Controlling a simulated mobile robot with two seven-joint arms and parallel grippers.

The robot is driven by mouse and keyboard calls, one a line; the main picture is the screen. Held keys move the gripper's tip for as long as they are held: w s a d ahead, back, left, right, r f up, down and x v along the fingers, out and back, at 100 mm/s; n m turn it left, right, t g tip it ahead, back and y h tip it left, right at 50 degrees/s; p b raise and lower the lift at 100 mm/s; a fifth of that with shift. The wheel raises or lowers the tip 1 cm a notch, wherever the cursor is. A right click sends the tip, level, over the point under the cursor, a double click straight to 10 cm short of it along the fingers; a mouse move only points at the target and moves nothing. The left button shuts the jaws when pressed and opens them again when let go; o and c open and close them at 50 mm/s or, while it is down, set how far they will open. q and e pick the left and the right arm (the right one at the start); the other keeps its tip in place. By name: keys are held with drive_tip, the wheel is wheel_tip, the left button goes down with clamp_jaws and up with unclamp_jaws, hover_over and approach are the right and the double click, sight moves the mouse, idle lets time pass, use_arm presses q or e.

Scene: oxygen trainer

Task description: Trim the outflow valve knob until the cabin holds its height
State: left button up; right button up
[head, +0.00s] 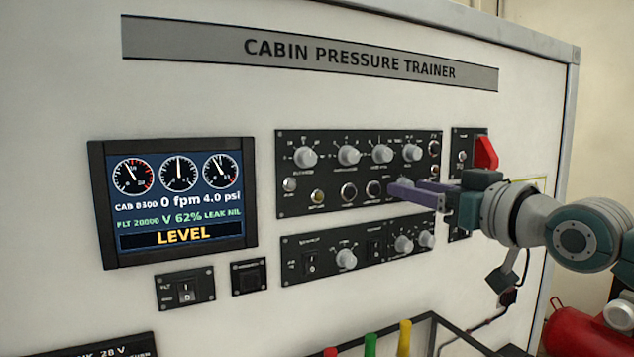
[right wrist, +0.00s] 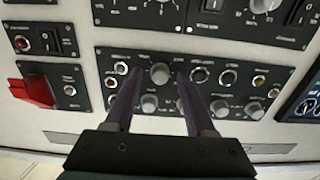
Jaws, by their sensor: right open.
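My right gripper (head: 394,190) reaches in from the right to the lower row of the upper dark control panel (head: 330,207). In the right wrist view, its open fingers (right wrist: 156,76) stand on either side of a round grey knob (right wrist: 160,73). Whether they touch it I cannot tell. In the head view the fingers mostly cover this knob, and its label is too small to read, so I cannot confirm it is the outflow valve knob. The display (head: 180,195) reads CAB 8300, 0 fpm, 4.0 psi, FLT 20000, V 62%, LEAK NIL and LEVEL. My left gripper is not in view.
Several other knobs sit close by in the panel's upper row (head: 348,155). A red switch guard (head: 486,152) juts out at the right. A second knob panel (head: 325,263) lies below. A dark-rimmed tray (head: 432,318) with coloured handles stands at the bottom.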

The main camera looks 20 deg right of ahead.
clamp_jaws()
idle(0.5)
